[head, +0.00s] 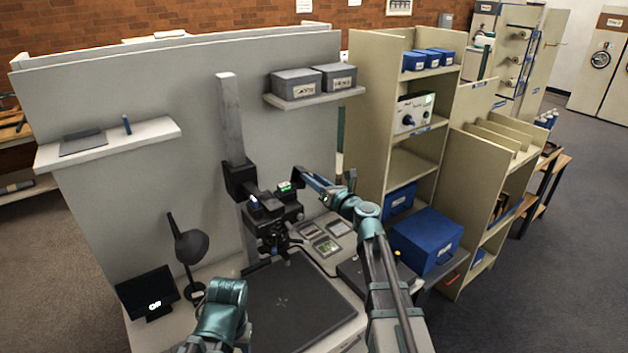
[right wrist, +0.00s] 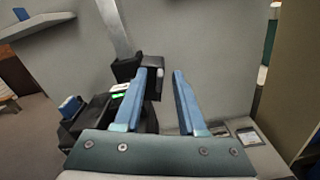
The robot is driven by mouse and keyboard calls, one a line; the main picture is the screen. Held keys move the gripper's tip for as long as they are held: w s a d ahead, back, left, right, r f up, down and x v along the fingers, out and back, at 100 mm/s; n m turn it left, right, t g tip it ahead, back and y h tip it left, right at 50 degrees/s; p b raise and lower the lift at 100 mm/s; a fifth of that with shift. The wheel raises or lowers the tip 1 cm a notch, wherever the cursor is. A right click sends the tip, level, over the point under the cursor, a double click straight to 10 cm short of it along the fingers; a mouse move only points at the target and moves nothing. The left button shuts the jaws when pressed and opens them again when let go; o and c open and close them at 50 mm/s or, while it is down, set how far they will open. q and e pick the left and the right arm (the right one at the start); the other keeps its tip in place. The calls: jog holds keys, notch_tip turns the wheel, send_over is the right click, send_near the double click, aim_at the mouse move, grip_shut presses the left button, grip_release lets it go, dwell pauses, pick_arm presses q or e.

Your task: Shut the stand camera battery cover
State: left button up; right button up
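The stand camera (head: 275,214) is a black body mounted on a grey upright column (head: 231,120). A small green-and-white patch (head: 284,186) shows on its upper side, and a small blue piece (head: 254,203) sits at its left. In the right wrist view the camera (right wrist: 98,112) is at the left, partly hidden by a finger, with the green patch (right wrist: 118,95). I cannot make out the battery cover clearly. My left gripper is not seen.
The dark baseboard (head: 300,308) lies below the camera. Small cards (head: 326,246) lie right of it. A desk lamp (head: 190,245) and a small black screen (head: 148,294) stand at the left. A beige shelf unit (head: 370,100) and a blue box (head: 427,238) bound the right side.

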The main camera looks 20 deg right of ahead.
jog(key=shift+c, duration=0.2)
grip_shut()
dwell(0.3)
